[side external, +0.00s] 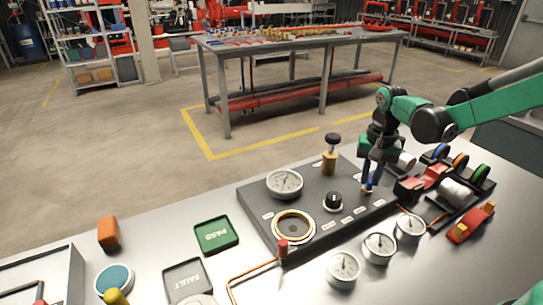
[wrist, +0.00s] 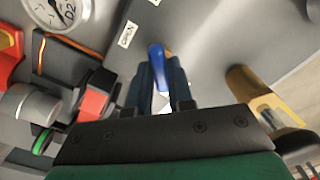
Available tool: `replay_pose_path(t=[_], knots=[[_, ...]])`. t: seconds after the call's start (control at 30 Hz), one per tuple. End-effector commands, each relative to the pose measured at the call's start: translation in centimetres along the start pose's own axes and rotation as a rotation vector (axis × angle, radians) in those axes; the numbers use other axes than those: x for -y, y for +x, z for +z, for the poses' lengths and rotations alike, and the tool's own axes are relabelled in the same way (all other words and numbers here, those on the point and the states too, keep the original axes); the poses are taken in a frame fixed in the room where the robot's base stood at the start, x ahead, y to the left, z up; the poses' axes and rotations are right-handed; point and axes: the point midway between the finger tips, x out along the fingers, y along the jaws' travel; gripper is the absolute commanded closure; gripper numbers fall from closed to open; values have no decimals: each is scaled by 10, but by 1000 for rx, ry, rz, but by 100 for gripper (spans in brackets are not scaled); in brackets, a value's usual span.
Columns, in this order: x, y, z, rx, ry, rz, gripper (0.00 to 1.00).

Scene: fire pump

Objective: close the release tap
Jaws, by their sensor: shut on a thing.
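The release tap shows as a blue lever (side external: 368,188) at the right part of the dark panel (side external: 300,245). In the wrist view the blue lever (wrist: 156,55) rises between my two dark fingers. My gripper (side external: 371,172) is shut on this lever from above; it also shows in the wrist view (wrist: 162,78). A small white label reading OPEN (wrist: 128,34) lies beside the lever. My fingers hide the tap's base and much of the lever.
The panel also carries a gauge (side external: 285,183), a black knob (side external: 333,202) and a brass valve with a black top (side external: 330,155). Red couplings (side external: 425,180) and coloured rings (side external: 460,163) stand close right. Several loose gauges (side external: 379,247) lie in front.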

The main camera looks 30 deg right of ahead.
Motion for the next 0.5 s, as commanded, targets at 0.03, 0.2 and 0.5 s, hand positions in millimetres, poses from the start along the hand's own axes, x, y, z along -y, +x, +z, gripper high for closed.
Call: replay_pose_path(t=[0.03,0.2,0.5], knots=[[0,0,0,-2,44,-1,100],[0,0,-1,-2,205,-1,100],[0,0,-1,-2,478,-1,100]])
